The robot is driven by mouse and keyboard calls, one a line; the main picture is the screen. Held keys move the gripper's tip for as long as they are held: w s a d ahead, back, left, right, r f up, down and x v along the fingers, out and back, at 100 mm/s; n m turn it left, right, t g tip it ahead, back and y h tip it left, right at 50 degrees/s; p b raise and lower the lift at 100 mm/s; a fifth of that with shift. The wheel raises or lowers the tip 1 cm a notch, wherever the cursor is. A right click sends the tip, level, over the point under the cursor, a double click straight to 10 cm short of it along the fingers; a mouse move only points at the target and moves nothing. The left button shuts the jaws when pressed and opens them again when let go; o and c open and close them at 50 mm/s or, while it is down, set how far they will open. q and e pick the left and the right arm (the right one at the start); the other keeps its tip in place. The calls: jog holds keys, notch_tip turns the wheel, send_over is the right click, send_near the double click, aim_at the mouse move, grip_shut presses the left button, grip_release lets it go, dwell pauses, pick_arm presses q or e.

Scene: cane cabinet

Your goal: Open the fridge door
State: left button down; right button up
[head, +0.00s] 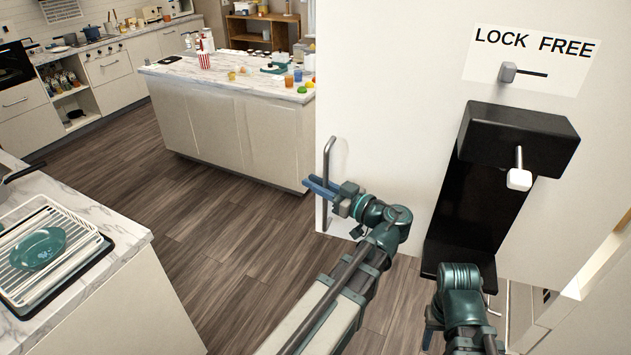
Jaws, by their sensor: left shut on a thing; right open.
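The fridge door (385,110) is a large pale panel filling the right half of the head view. A vertical metal bar handle (327,160) is near its left edge. My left gripper (321,187) is shut on the lower part of this handle. The door carries a black dispenser (519,130) with a white-tipped lever, and a "LOCK FREE" label (530,55) with a small slider knob. My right gripper (430,332) is low in front of the dispenser, partly hidden by its own arm; it is open and apart from the handle. I cannot tell how far the door stands open.
A marble-topped island (205,75) with cups and small items stands beyond the door. A counter (110,225) with a dish rack (60,285) and a green plate is at the near left. Wooden floor (200,215) between them is clear.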

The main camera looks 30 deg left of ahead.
pick_arm(q)
jog(key=c, duration=0.8)
grip_release()
jog(key=shift+c, duration=0.2)
